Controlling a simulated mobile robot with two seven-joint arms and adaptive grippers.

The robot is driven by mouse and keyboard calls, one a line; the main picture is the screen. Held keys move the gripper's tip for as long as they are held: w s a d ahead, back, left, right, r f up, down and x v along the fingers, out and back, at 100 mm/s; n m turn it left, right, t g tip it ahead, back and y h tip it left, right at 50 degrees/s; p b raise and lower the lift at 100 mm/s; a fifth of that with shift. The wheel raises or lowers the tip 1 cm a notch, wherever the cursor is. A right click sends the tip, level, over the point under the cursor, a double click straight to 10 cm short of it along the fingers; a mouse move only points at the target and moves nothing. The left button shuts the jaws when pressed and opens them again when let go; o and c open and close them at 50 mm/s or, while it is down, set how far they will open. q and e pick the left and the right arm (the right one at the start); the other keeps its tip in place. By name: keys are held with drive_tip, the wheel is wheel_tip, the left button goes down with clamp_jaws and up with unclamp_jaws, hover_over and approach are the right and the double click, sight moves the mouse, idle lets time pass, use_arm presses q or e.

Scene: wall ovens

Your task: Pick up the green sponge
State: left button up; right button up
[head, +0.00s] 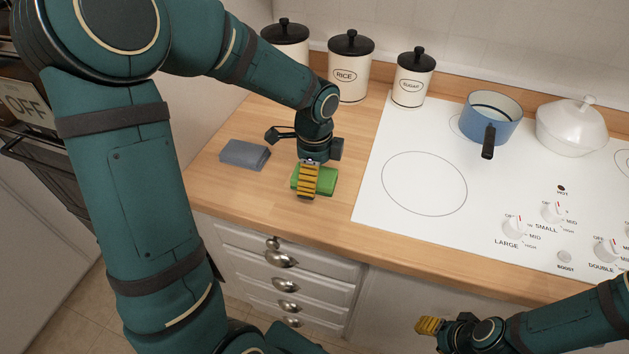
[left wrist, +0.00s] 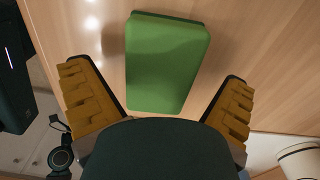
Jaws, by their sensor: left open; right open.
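The green sponge (head: 325,180) lies flat on the wooden counter, left of the white cooktop. My left gripper (head: 308,182) is above it, pointing down, and its yellow-padded finger hides part of the sponge in the head view. In the left wrist view the sponge (left wrist: 167,62) shows between and ahead of the two yellow fingers (left wrist: 160,100), which are spread apart with nothing between them gripped. My right gripper (head: 432,326) is low at the bottom right, in front of the cabinets, away from the sponge; it is open.
A grey-blue sponge-like block (head: 245,154) lies left of the green sponge. Canisters marked RICE (head: 350,80) and SUGAR (head: 413,85) stand behind. A blue pot (head: 492,112) and a white lidded pot (head: 572,130) stand on the cooktop (head: 373,208). Bare counter (head: 245,192) lies toward the front.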

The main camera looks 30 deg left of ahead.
use_arm(q)
drive_tip(key=shift+f, duration=0.65)
drive_tip(key=c, duration=0.9)
drive_tip(key=shift+r, duration=0.15)
wheel_tip(320, 180, up, 10)
drive_tip(key=p, duration=0.3)
drive_tip(key=shift+o, duration=1)
drive_tip(key=c, duration=0.4)
